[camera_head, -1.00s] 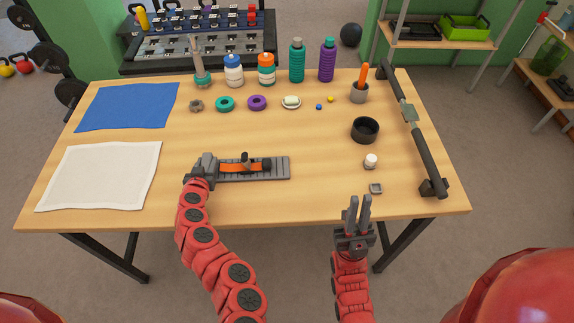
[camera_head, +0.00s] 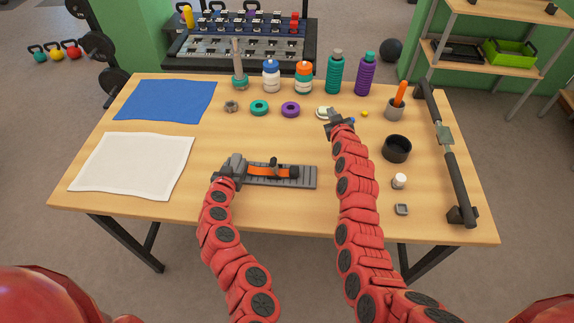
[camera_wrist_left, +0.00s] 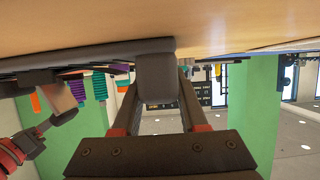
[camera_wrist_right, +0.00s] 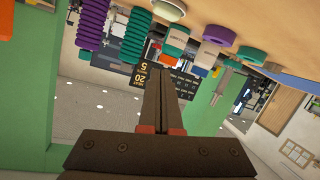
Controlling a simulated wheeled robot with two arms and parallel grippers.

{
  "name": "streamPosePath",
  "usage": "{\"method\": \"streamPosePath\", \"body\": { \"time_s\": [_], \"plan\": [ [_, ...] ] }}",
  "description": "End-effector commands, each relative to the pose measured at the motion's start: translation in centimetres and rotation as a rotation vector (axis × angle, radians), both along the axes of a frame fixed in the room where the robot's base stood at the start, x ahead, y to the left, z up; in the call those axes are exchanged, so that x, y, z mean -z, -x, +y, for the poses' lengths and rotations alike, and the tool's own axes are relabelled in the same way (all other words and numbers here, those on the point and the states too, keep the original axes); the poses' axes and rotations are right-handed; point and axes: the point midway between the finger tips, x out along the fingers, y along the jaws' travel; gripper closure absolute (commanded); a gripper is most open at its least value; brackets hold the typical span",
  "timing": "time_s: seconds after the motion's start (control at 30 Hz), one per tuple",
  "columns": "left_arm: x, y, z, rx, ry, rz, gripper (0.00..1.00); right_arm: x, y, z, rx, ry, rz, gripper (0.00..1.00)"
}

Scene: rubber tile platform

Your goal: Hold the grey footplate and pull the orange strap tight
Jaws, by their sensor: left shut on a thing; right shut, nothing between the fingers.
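The grey footplate (camera_head: 305,181) lies flat on the wooden table, with ridges across its right part. The orange strap (camera_head: 260,171) runs along its top, with a dark buckle (camera_head: 275,165) over it. My left gripper (camera_head: 234,170) is shut on the footplate's left end; the left wrist view shows a grey block (camera_wrist_left: 157,75) between its fingers. My right gripper (camera_head: 338,120) is shut and empty, well away from the strap, beside the white dish (camera_head: 323,112) near the back. The right wrist view shows its fingers (camera_wrist_right: 160,95) together.
Bottles (camera_head: 334,73) and rings (camera_head: 259,107) stand along the back. A black bowl (camera_head: 397,149), white jar (camera_head: 399,181) and long dark bar (camera_head: 456,178) are on the right. A white cloth (camera_head: 133,165) and blue cloth (camera_head: 166,101) lie on the left.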

Motion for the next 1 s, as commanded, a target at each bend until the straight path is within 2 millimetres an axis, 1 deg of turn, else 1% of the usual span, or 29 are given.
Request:
{"method": "streamPosePath", "body": {
  "time_s": [0.03, 0.07, 0.1, 0.17, 0.2, 0.27, 0.3, 0.37, 0.4, 0.47, 0.5, 0.6, 0.7, 0.8, 0.87, 0.97, 1.0],
  "plan": [
    [0.0, 0.0, 0.0, 0.000, 0.000, 0.001, 1.00, -0.2, -0.5, 1.5, -0.065, 0.028, 0.063, 1.00],
    [0.0, 0.0, 0.0, 0.000, 0.000, 0.001, 1.00, -0.1, -0.5, 2.5, -0.110, 0.050, 0.108, 1.00],
    [0.0, 0.0, 0.0, 0.000, 0.000, 0.001, 1.00, 0.2, -0.3, 3.9, -0.170, 0.078, 0.165, 1.00],
    [0.0, 0.0, 0.0, 0.000, 0.000, 0.001, 1.00, 0.0, 0.3, 5.7, -0.264, 0.125, 0.241, 1.00],
    [0.0, 0.0, 0.0, 0.000, 0.000, 0.001, 1.00, 0.1, 0.9, 6.8, -0.330, 0.159, 0.294, 1.00],
    [0.0, 0.0, 0.0, 0.000, 0.000, 0.001, 1.00, -0.1, 2.2, 8.3, -0.434, 0.216, 0.372, 1.00],
    [0.0, 0.0, 0.0, 0.000, 0.000, 0.001, 1.00, 0.0, 3.4, 9.2, -0.504, 0.256, 0.424, 1.00],
    [0.0, 0.0, 0.0, 0.000, 0.000, 0.001, 1.00, -0.4, 5.1, 10.2, -0.607, 0.317, 0.496, 1.00],
    [0.0, 0.0, 0.0, 0.000, 0.000, 0.001, 1.00, -0.5, 6.5, 10.6, -0.674, 0.357, 0.544, 1.00],
    [0.0, 0.0, 0.0, 0.000, 0.000, 0.001, 1.00, -0.9, 8.5, 10.9, -0.767, 0.417, 0.609, 1.00],
    [0.1, 0.0, 0.0, 0.000, 0.000, 0.001, 1.00, -1.2, 9.9, 11.0, -0.824, 0.453, 0.649, 1.00],
    [0.1, 0.0, 0.0, 0.000, 0.000, 0.001, 1.00, -1.8, 12.7, 10.8, -0.942, 0.532, 0.736, 1.00],
    [0.1, 0.0, 0.0, 0.000, 0.000, 0.001, 1.00, -2.1, 14.9, 10.4, -1.023, 0.583, 0.800, 1.00],
    [0.1, 0.0, 0.0, 0.000, -0.001, 0.001, 1.00, -2.3, 16.1, 10.1, -1.066, 0.611, 0.835, 1.00],
    [0.1, 0.0, 0.0, 0.000, 0.000, 0.001, 1.00, -2.1, 16.4, 10.1, -1.078, 0.618, 0.845, 1.00],
    [0.0, 0.0, 0.0, 0.000, -0.001, 0.001, 1.00, -1.1, 16.6, 10.4, -1.084, 0.620, 0.851, 1.00],
    [0.0, 0.0, 0.0, 0.000, -0.001, 0.001, 1.00, -0.5, 16.6, 10.6, -1.084, 0.619, 0.853, 1.00]
  ]
}}
